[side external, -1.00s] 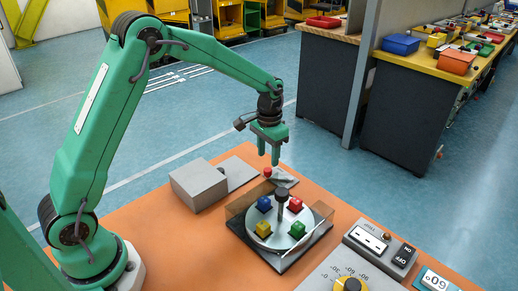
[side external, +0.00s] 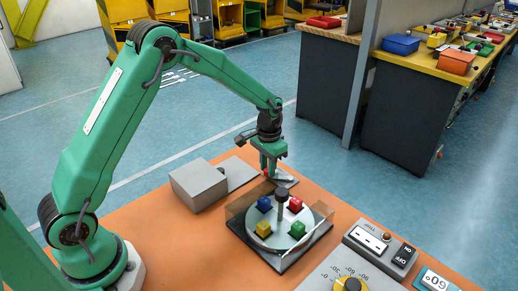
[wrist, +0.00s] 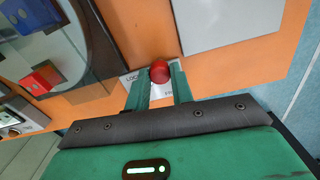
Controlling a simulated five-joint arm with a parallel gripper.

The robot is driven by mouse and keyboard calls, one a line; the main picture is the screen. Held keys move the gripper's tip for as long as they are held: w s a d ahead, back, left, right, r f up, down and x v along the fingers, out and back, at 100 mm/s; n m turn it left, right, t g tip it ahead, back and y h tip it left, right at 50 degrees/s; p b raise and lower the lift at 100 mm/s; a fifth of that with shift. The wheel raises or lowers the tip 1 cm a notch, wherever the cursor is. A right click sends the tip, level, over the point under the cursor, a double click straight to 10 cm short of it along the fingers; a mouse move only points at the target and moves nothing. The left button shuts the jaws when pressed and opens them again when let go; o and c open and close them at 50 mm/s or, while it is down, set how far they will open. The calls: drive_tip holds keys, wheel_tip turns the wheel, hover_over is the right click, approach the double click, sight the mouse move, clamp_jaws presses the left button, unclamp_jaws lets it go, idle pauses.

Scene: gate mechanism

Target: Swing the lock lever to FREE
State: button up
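The lock lever shows as a round red knob (wrist: 159,72) in the wrist view, beside a small white label plate (wrist: 133,83) with partly hidden lettering. My gripper (wrist: 161,76) is down at the knob, one finger on each side of it. The fingers stand apart; whether they touch the knob is not clear. In the side view my gripper (side external: 269,172) is low at the back edge of the orange table and mostly hides the knob. The lever's arm and the FREE mark cannot be made out.
A round turntable (side external: 281,231) with red, blue, yellow and green blocks and a dark centre post stands in front of the gripper. A grey box (side external: 198,186) sits to the left.

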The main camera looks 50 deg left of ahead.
drive_tip(key=shift+w, duration=0.1)
clamp_jaws()
drive_tip(key=shift+w+a+m, duration=0.3)
drive_tip(key=shift+w+m, duration=0.15)
drive_tip(key=shift+m, duration=0.45)
drive_tip(key=shift+w+a+m, duration=0.3)
drive_tip(key=shift+w+m, duration=0.15)
drive_tip(key=shift+m, duration=0.45)
drive_tip(key=shift+w+a+m, duration=0.1)
drive_tip(key=shift+w+m, duration=0.55)
drive_tip(key=shift+m, duration=0.5)
drive_tip(key=shift+w+a+m, duration=0.1)
drive_tip(key=shift+w+m, duration=0.55)
drive_tip(key=shift+m, duration=0.5)
drive_tip(key=o, duration=1)
unclamp_jaws()
drive_tip(key=shift+c, duration=0.2)
drive_tip(key=shift+r, duration=0.1)
wheel_tip(320, 180, up, 8)
